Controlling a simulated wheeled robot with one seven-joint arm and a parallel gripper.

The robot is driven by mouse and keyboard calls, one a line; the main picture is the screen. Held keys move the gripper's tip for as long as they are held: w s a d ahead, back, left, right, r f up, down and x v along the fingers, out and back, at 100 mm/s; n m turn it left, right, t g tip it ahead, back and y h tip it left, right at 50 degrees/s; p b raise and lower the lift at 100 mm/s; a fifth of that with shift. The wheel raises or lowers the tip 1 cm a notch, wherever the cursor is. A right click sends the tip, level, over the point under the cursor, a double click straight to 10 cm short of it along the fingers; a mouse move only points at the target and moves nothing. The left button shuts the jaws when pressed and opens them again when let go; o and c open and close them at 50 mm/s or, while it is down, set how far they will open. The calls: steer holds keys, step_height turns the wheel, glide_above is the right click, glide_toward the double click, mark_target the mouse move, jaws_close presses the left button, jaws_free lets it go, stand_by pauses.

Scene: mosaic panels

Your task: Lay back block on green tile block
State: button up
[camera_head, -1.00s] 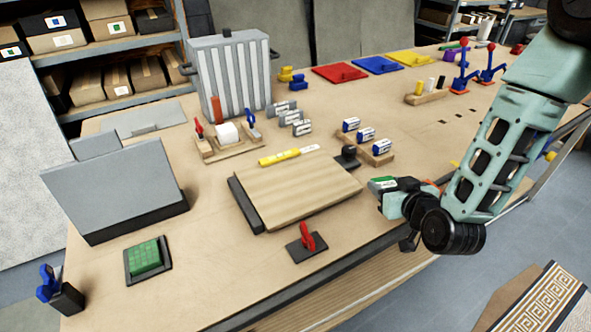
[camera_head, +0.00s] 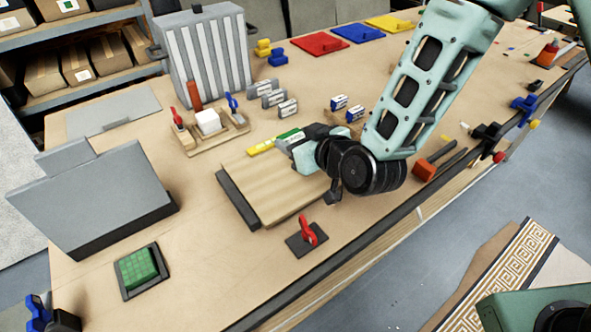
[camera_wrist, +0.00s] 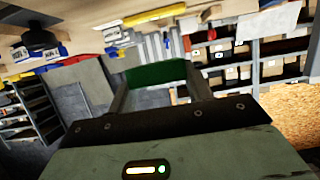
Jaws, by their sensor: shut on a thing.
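The green tile block (camera_head: 136,267) sits in a dark shallow tray (camera_head: 156,287) at the front left of the table. My gripper (camera_head: 293,145) is over the far right part of the wooden board, well right of the green tile block. In the wrist view, a dark green block (camera_wrist: 155,74), which I take to be the back block, sits between the two fingers, held off the table. In the head view its green and white edge shows at the gripper's tip; most of it is hidden.
A wooden board (camera_head: 262,182) lies between my gripper and the green tile block. A red clamp (camera_head: 308,232) stands in front of it. A grey angled stand (camera_head: 90,195) is behind the green tile block. Blue-and-white erasers (camera_head: 339,102) and a yellow level (camera_head: 261,147) lie nearby.

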mark_target(297, 176)
step_height(297, 176, down, 8)
steer(key=shift+f+p, duration=0.1)
steer(key=shift+p, duration=1)
steer(key=shift+f, duration=0.25)
steer(key=shift+f, duration=0.15)
steer(key=shift+f+b, duration=0.15)
steer(key=shift+b, duration=0.15)
steer(key=o, duration=1)
steer(key=shift+c, duration=0.2)
steer(key=shift+r+p, duration=0.2)
steer(key=shift+p, duration=0.2)
